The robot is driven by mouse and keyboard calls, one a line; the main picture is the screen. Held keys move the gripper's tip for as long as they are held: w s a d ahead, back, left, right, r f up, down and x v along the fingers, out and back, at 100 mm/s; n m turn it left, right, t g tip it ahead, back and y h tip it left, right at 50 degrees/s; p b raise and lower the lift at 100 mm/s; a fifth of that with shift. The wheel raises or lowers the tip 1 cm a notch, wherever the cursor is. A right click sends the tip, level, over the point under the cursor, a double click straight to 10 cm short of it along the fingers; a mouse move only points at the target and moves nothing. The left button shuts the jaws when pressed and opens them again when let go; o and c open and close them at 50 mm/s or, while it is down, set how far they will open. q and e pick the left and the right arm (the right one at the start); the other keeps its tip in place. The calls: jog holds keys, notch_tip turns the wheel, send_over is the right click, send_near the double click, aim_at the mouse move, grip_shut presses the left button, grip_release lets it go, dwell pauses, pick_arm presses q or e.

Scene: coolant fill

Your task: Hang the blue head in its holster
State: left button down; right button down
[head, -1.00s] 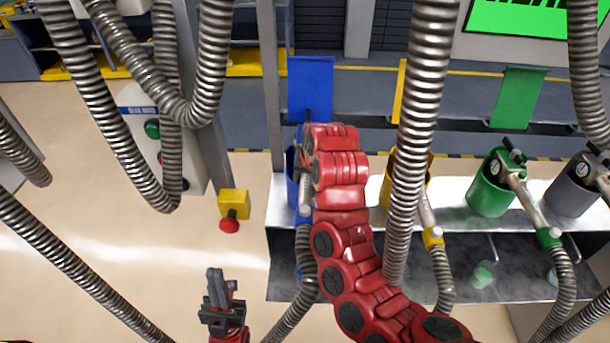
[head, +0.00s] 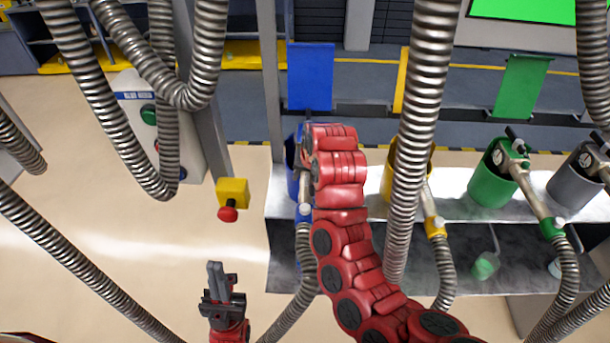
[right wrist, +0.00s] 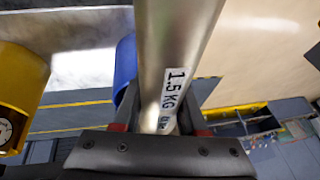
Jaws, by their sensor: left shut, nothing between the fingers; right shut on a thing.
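The blue head shows in the right wrist view as a metal tube (right wrist: 178,45) with a "1.5 KG" label. My right gripper (right wrist: 162,128) is shut on it. In the head view, part of its metal body and its blue collar (head: 304,213) show left of my red right arm, with a hose below. The blue holster (head: 291,168) is partly hidden behind that arm; its blue wall also shows beside the tube in the right wrist view (right wrist: 125,62). I cannot tell whether the head is inside the holster. My left gripper (head: 221,283) is shut and empty, low left.
Yellow (head: 387,180), green (head: 490,185) and grey (head: 570,182) holsters stand to the right along the metal shelf. A ribbed hose (head: 415,120) hangs before the yellow one. A yellow box with a red button (head: 233,192) juts out at left.

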jog(key=shift+b, duration=0.9)
dwell(1.5)
jog(key=shift+f+b, duration=1)
jog(key=shift+f, duration=0.85)
jog(key=shift+c, duration=1.8)
grip_release()
